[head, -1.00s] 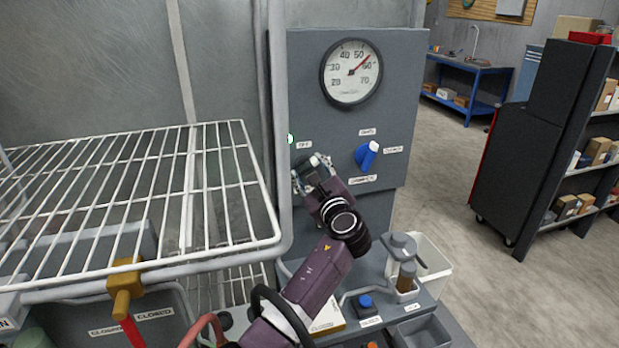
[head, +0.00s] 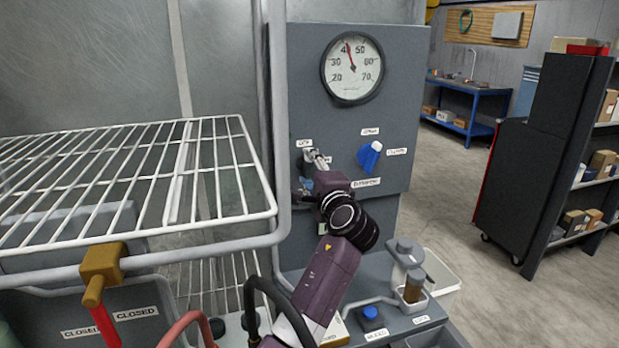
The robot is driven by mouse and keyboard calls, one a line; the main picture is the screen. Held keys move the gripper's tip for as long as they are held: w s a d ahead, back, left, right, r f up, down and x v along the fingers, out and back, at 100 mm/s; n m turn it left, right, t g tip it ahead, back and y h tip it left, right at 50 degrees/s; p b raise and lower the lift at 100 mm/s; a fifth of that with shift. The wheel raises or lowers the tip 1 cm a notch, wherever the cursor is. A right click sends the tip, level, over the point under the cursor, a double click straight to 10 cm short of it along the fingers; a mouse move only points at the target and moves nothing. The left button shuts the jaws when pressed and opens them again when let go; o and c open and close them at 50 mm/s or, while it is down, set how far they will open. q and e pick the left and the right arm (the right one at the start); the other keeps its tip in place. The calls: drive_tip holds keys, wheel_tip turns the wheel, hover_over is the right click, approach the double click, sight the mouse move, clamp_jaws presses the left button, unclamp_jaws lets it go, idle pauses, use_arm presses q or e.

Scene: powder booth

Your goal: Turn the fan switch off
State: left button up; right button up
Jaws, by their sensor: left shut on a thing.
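The grey control panel (head: 400,60) stands beyond the rack and carries the switches. My left gripper (head: 313,166) is up against the panel's lower left part, just below a small white OFF label (head: 304,143). Its fingers are shut on the fan switch there, which they and the wrist largely hide, so its exact position cannot be read. A round gauge (head: 351,68) above has its red needle a little above 40. My right gripper is not in view.
A blue knob (head: 369,156) with labels sits right of my left gripper.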

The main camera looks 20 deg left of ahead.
use_arm(q)
drive_tip(key=shift+f+n+b, duration=0.25)
drive_tip(key=shift+n+b, duration=0.25)
drive_tip(key=shift+n, duration=0.2)
drive_tip(key=o, duration=0.9)
drive_tip(key=shift+c, duration=0.2)
drive_tip(key=o, duration=0.3)
drive_tip(key=shift+s+r, duration=0.1)
drive_tip(key=shift+r, duration=0.05)
drive_tip(key=v, duration=0.7)
drive_tip(key=shift+s+d, duration=0.15)
drive_tip(key=shift+s, duration=0.05)
